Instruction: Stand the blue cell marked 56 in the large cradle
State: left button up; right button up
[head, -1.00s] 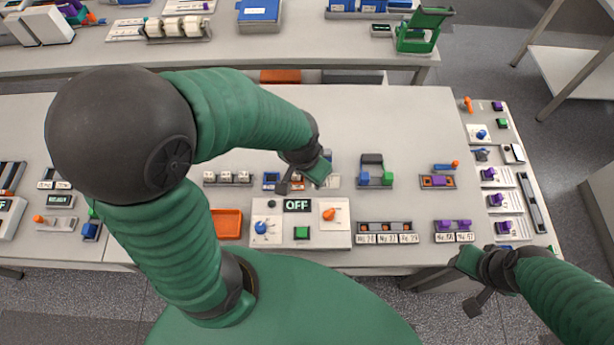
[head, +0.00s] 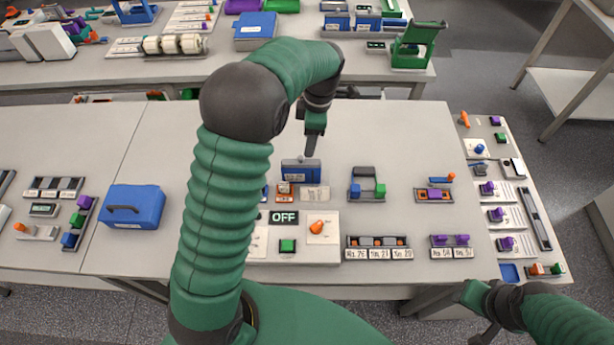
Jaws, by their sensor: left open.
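My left gripper (head: 314,136) is open, pointing down above the middle of the table. Its fingers are seen nearly edge-on. A blue block with a small pale label (head: 300,171) stands just below and in front of it; I cannot read its number or tell whether it is the cell marked 56. I see no clear gap or contact between them. A grey holder with blue and green blocks (head: 367,186) stands to the right; I cannot tell whether it is the large cradle. My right gripper (head: 478,312) is low at the right, off the table's front edge.
A control panel (head: 325,241) with an OFF display lies in front. A labelled rack (head: 379,242) and a purple-block holder (head: 452,240) are to its right. A blue case (head: 133,206) is at left. The table's back half is mostly clear.

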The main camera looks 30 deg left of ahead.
aim_at(301, 157)
pick_arm(q)
jog(key=a+f, duration=0.1)
jog(key=f, duration=0.2)
jog(key=a+f, duration=0.1)
jog(key=f, duration=0.2)
jog(key=f+p, duration=0.1)
jog(key=f, duration=0.3)
jog(key=shift+s+a, duration=0.3)
jog(key=shift+a, duration=0.1)
jog(key=shift+d+f, duration=0.25)
jog(key=shift+f, duration=0.1)
notch_tip(301, 157, down, 4)
jog(key=shift+s+d+r+p, duration=0.1)
jog(key=shift+r+p, duration=0.05)
jog(key=shift+p, duration=0.85)
jog(key=shift+f, duration=0.4)
jog(key=shift+a+f, duration=0.2)
jog(key=shift+a, duration=0.5)
jog(key=shift+c, duration=0.9)
jog(key=shift+a, duration=0.1)
jog(key=shift+c, duration=2.4)
jog(key=shift+d+r, duration=0.1)
jog(key=shift+d, duration=0.35)
grip_shut()
jog(key=shift+d, duration=0.1)
pick_arm(e)
jog(key=r, duration=0.1)
jog(key=a+r, duration=0.1)
jog(key=r, duration=0.1)
jog(key=shift+w+r, duration=0.15)
